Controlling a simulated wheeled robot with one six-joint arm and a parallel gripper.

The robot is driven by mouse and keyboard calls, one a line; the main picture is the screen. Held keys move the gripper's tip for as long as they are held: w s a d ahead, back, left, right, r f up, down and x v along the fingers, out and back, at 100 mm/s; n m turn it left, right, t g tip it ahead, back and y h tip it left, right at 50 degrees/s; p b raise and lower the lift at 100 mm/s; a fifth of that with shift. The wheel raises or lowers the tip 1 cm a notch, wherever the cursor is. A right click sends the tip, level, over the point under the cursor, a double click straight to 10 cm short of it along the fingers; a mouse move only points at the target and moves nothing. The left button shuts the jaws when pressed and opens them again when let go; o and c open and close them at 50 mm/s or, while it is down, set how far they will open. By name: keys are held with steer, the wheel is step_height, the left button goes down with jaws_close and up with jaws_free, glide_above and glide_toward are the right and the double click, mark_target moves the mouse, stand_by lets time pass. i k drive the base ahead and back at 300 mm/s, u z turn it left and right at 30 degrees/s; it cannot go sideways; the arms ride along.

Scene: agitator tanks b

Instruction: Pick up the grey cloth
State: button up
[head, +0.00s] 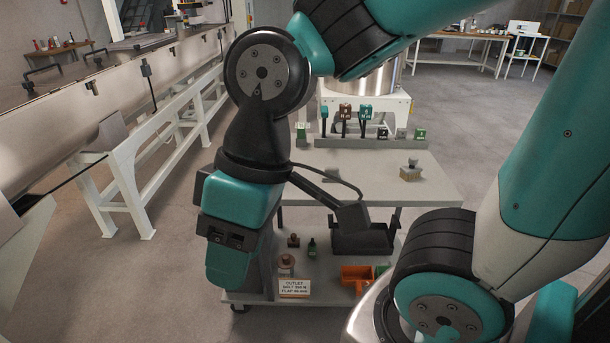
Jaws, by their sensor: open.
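I cannot make out a grey cloth for certain in the head view. The grey top of a cart (424,186) shows in the middle, and my arm hides its left part. A small tan block (410,175) with a grey piece (412,162) on it stands on the right part of this top; it is too small to tell what the grey piece is.
Several small devices stand along the cart's back edge. A white-framed conveyor (150,150) runs along the left. Floor right of the cart is open, partly behind my arm.

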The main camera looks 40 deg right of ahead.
mark_target(334, 170)
steer(key=u, duration=0.3)
steer(key=i, duration=0.8)
steer(key=z, duration=0.55)
steer(key=i, duration=0.8)
steer(key=z, duration=0.85)
